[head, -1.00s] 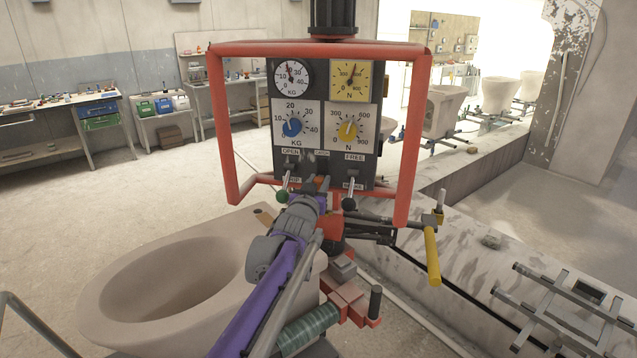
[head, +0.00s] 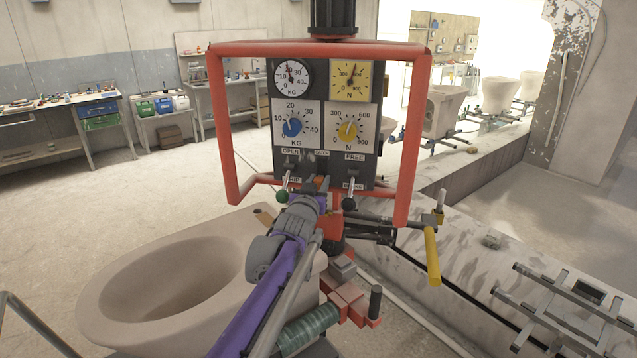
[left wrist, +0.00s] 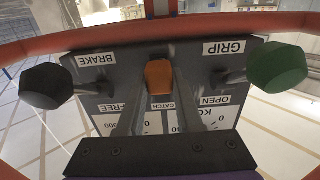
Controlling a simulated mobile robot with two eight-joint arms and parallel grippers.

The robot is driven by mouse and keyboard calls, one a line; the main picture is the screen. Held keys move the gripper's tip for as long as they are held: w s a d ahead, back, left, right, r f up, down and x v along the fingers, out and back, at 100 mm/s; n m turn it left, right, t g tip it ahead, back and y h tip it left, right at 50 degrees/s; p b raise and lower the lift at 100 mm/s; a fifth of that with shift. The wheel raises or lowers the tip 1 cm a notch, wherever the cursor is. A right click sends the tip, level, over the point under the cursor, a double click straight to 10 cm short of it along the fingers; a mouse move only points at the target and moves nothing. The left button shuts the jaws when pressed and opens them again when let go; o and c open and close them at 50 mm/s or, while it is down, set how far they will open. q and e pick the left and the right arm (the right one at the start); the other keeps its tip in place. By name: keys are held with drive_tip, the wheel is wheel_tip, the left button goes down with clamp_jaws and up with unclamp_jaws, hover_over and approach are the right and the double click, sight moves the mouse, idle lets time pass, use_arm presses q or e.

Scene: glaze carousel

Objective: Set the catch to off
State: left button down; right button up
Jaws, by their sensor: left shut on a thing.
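The control panel (head: 321,105) has a small CATCH label (head: 321,153) low in its middle. Below that label is the orange catch (head: 318,182), mostly hidden by my arm in the head view. In the left wrist view, which shows the panel upside down, the catch (left wrist: 159,77) sits between my fingers. My left gripper (head: 313,188) is shut on the catch; its fingers also show in the left wrist view (left wrist: 158,92). Any on or off marking by the catch is hidden. My right gripper is not in view.
A green-knobbed lever (left wrist: 277,67) at OPEN/GRIP and a dark-knobbed lever (left wrist: 46,86) at FREE/BRAKE flank the catch closely. A red tube frame (head: 222,130) surrounds the panel. A beige toilet bowl (head: 110,290) stands below left. A yellow handle (head: 432,255) projects at right.

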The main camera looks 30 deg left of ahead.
sight(322, 160)
use_arm(q)
wheel_tip(322, 160, up, 5)
drive_tip(key=shift+f+p, duration=0.15)
drive_tip(key=shift+p, duration=0.95)
drive_tip(key=shift+w+f, duration=0.1)
drive_tip(key=c, duration=0.6)
unclamp_jaws()
drive_tip(key=shift+o, duration=0.2)
drive_tip(key=b+v, duration=0.1)
drive_tip(key=v, duration=1)
